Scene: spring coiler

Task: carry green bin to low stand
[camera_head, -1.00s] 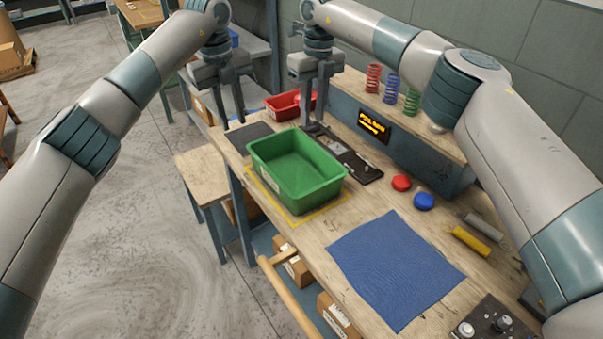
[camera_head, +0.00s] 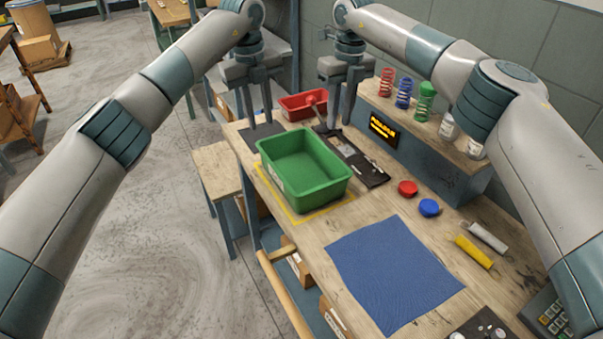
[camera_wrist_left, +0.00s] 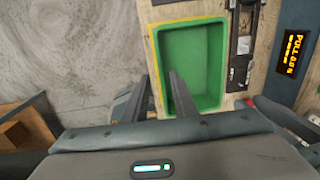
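The green bin (camera_head: 303,173), empty and upright, sits on the wooden bench (camera_head: 316,231) over a yellow outlined square. It also shows in the left wrist view (camera_wrist_left: 198,65). A low wooden stand (camera_head: 216,171) is beside the bench on the left, its top lower and bare. My left gripper (camera_head: 257,108) is above the bench's far end, behind the bin; its fingers are apart and empty. My right gripper (camera_head: 342,108) is to its right, beyond the bin's far right corner, fingers apart and empty. Neither appears to touch the bin.
A red bin (camera_head: 295,106) is behind the grippers. A dark fixture (camera_head: 357,160) lies right of the green bin. A blue cloth (camera_head: 391,272), red button (camera_head: 408,188) and blue button (camera_head: 429,207) are nearer. Open floor (camera_head: 165,245) lies left.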

